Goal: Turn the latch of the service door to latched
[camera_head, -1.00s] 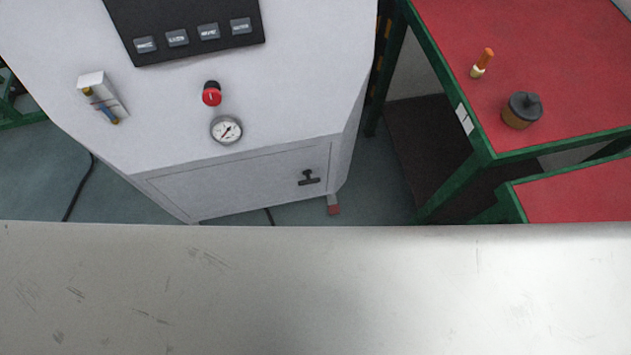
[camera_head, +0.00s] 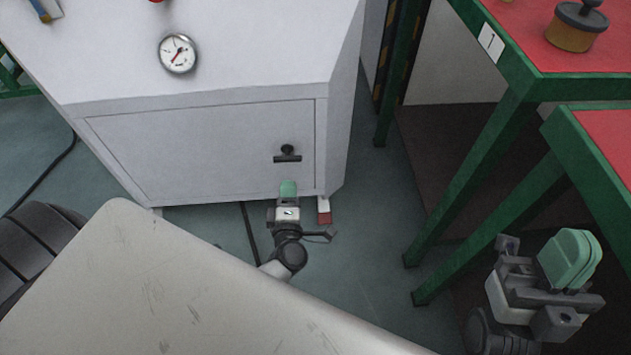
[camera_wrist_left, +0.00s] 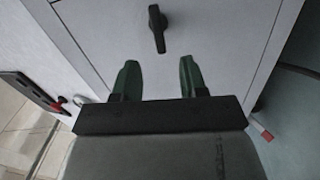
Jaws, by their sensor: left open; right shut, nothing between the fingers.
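The service door (camera_head: 200,150) is a grey panel low on the white cabinet, and it looks closed. Its black latch (camera_head: 288,154) sits near the door's right edge, with its bar lying level in the head view. The latch (camera_wrist_left: 157,28) also shows in the left wrist view, ahead of the fingertips and roughly midway between them. My left gripper (camera_head: 288,187) is just below the latch; its two green fingers (camera_wrist_left: 158,75) are apart with nothing between them, and not touching the latch. My right gripper (camera_head: 570,258) is at the lower right, shut and empty, away from the door.
A round gauge (camera_head: 177,53) is on the cabinet above the door. Green-framed tables with red tops (camera_head: 540,30) stand to the right, one bearing a brown pot with a dark lid (camera_head: 577,25). My right gripper is close to the nearer table. Floor is free between cabinet and tables.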

